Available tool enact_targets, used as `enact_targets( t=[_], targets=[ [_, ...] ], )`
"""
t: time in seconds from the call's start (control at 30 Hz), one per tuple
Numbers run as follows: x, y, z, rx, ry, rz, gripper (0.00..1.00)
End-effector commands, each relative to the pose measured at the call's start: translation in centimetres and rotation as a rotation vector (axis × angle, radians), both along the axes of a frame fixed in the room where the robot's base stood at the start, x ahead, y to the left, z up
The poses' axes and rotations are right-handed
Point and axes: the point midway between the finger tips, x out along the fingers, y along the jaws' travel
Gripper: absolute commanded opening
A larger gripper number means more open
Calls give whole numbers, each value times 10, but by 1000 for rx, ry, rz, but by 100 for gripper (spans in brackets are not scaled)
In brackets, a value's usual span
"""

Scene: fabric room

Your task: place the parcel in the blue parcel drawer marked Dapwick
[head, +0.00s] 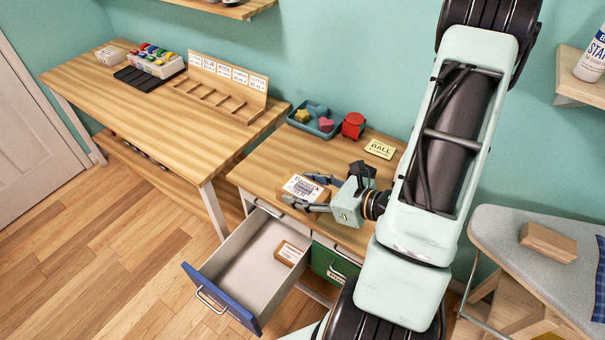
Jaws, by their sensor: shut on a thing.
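The parcel (296,184), a small brown box with a white label that seems to read Dapwick, is at the front edge of the wooden desk. My gripper (310,193) is shut on it, with fingers along its sides. Whether the parcel touches the desk or is held just above it, I cannot tell. The blue drawer (222,296) is pulled out below and to the left of the gripper. Its pale inside is mostly bare. A small brown piece with a white label (289,254) shows at its right side; its text is too small to read.
A green drawer (330,262) is right of the blue one, partly hidden by my arm. On the desk are a blue tray with shapes (314,120), a red object (353,125) and a yellow card (381,149). A brown block (548,242) lies on the ironing board (500,232) at right.

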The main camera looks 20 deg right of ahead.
Motion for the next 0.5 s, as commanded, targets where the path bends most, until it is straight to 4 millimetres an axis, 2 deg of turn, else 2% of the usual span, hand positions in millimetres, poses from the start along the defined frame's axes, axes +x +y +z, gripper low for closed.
enact_targets(
  t=[0.03, 0.5],
  targets=[
    [-2, 1, 8, 4, 3, -1, 23],
    [-11, 6, 5, -1, 1, -1, 23]
  ],
)
